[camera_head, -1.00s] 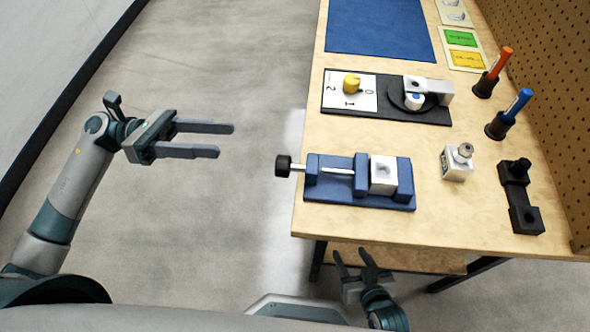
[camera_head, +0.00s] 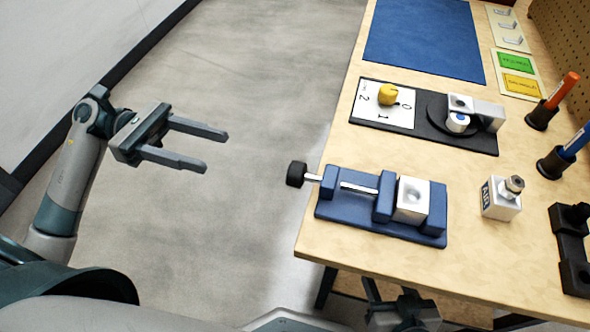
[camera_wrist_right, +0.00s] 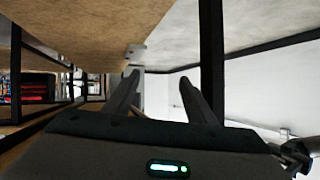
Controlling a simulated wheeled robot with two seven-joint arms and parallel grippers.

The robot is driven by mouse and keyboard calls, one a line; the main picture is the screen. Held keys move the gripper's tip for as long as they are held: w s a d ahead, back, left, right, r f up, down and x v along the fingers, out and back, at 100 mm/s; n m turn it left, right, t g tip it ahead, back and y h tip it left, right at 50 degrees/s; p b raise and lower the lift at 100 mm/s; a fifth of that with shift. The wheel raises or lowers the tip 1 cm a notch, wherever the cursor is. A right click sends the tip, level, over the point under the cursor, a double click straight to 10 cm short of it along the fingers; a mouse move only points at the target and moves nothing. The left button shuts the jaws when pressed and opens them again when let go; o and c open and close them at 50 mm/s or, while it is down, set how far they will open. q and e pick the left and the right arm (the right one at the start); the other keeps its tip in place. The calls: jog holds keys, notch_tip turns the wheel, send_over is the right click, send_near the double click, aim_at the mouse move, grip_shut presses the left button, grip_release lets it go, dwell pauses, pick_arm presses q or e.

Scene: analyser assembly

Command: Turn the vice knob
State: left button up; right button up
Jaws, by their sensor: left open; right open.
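The blue vice (camera_head: 381,206) lies on the wooden table near its front left edge. Its black knob (camera_head: 296,174) sits on a metal rod and sticks out past the table's left edge. A white block (camera_head: 411,200) sits between the vice jaws. My left gripper (camera_head: 216,150) is open and empty over the floor, left of the knob and apart from it. My right gripper (camera_head: 372,292) is low by the table's front edge, partly cut off by the frame. In the right wrist view it shows open and empty (camera_wrist_right: 158,82), beneath the tabletop.
Behind the vice is a black plate (camera_head: 470,140) with a yellow dial (camera_head: 388,94). Right of the vice stand a white AIR block (camera_head: 501,197), a black bracket (camera_head: 572,250) and pen holders. Open floor lies left of the table.

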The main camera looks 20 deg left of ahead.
aim_at(295, 174)
pick_arm(q)
jog(key=shift+s+d+p, duration=0.15)
jog(key=shift+d+p, duration=0.4)
jog(key=shift+d, duration=3.75)
jog(key=shift+s+d+p, duration=0.15)
jog(key=shift+d+p, duration=0.35)
jog(key=shift+d, duration=3.8)
pick_arm(e)
jog(key=s+d+f+g+h, duration=0.1)
jog(key=s+d+f+g, duration=0.1)
jog(key=s+f+g, duration=0.1)
jog(key=shift+s+d+f+g, duration=0.4)
jog(key=shift+s+f, duration=0.25)
jog(key=shift+f, duration=0.2)
pick_arm(q)
jog(key=c, duration=1)
